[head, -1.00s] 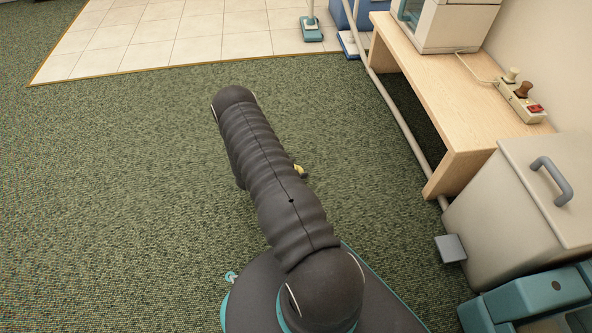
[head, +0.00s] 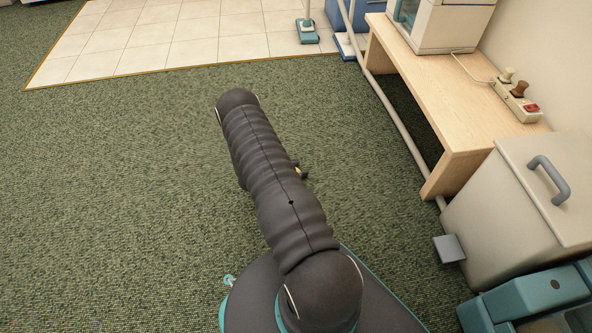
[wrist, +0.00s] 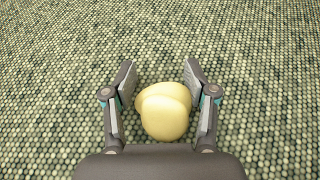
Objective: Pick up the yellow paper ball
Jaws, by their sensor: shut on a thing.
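The yellow paper ball (wrist: 164,112) is a rounded, pale yellow lump in the wrist view, between the two fingers of my gripper (wrist: 160,72). My gripper is shut on it, with a finger on each side. In the head view only a small bit of the yellow ball (head: 298,171) shows past the right side of my arm, with a dark fingertip beside it. The rest of the ball and most of the gripper are hidden behind the arm there. I cannot tell whether the ball touches the carpet.
Green carpet (head: 130,190) lies open to the left, with pale tiles (head: 170,35) beyond. On the right stand a wooden bench (head: 450,90) and a grey pedal bin (head: 530,210). A teal object (head: 530,300) is at the lower right.

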